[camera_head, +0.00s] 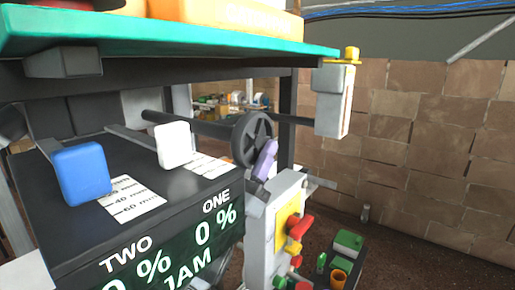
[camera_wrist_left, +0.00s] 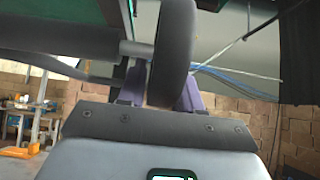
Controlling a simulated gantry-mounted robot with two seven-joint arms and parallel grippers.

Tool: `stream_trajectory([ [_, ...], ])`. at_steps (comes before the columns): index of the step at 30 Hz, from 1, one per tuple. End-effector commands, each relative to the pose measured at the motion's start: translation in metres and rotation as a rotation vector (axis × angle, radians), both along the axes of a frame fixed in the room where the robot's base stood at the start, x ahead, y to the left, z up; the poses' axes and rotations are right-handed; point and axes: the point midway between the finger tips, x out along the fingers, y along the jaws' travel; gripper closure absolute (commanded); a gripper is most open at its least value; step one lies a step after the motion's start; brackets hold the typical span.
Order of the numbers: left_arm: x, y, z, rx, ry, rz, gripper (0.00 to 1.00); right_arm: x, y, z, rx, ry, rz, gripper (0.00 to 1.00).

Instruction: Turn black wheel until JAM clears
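The black wheel (camera_head: 252,138) stands upright at the end of a dark shaft beside the black machine. In the left wrist view its rim (camera_wrist_left: 172,50) comes down edge-on between the purple fingers of my left gripper (camera_wrist_left: 162,90). The fingers lie close against both sides of the rim, and the gripper looks shut on it. In the head view my left gripper (camera_head: 265,160) shows as a purple finger at the wheel's lower right. The green-white JAM text (camera_head: 190,271) is lit on the machine's front panel, cut by the bottom edge. My right gripper is not in view.
Blue (camera_head: 82,174) and white (camera_head: 173,145) lever knobs stand on the machine top. A teal shelf (camera_head: 170,38) hangs above.

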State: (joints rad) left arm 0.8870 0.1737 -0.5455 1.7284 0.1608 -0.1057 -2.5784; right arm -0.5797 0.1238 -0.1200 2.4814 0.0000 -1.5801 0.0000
Motion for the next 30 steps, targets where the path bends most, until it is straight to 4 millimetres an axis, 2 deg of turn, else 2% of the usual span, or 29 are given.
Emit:
stream_trajectory([
  [7,0.000,0.000,0.000,0.000,0.000,0.000,0.68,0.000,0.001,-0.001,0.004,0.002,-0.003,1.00],
  [12,0.000,0.000,0.000,0.000,0.000,0.000,0.94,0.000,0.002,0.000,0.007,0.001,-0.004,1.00],
  [14,0.000,0.000,0.000,0.000,0.000,0.000,1.00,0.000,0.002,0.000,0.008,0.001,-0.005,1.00],
  [23,0.002,-0.001,-0.002,-0.023,-0.034,0.001,1.00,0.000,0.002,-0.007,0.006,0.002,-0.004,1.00],
  [30,0.005,-0.003,-0.002,-0.096,-0.151,0.001,1.00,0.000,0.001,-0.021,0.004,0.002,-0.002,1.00],
])
